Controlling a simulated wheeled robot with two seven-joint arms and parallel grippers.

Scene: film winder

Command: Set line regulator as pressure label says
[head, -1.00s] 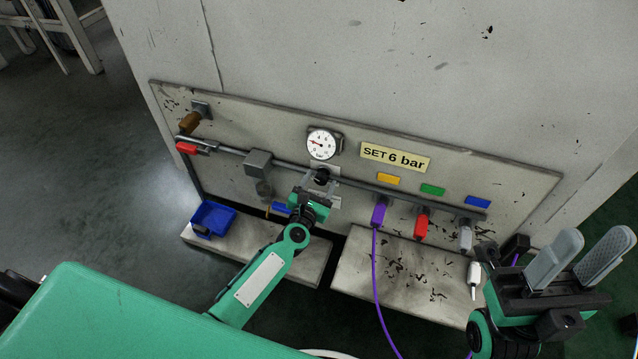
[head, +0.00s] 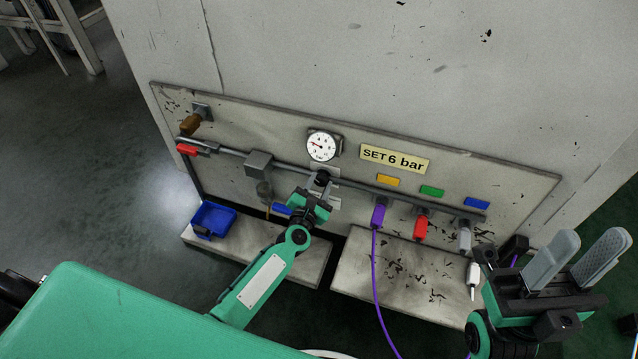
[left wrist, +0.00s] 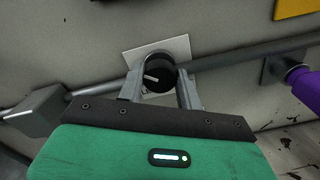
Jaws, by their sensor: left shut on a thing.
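The pressure label (head: 394,158) reads "SET 6 bar" on the panel. The black regulator knob (left wrist: 158,76) sits below the gauge on the grey pipe, with a white mark pointing left in the left wrist view. My left gripper (left wrist: 159,88) is shut on this knob, one finger on each side. In the head view the gripper partly hides the knob (head: 322,177). My right gripper (head: 578,262) is open and empty at the right.
Purple (head: 379,215), red (head: 421,227) and grey (head: 465,237) connectors hang from the pipe; a purple hose runs down from the first. A red valve handle (head: 187,149) and a blue bin (head: 213,219) are at the left. Yellow, green and blue tags line the panel.

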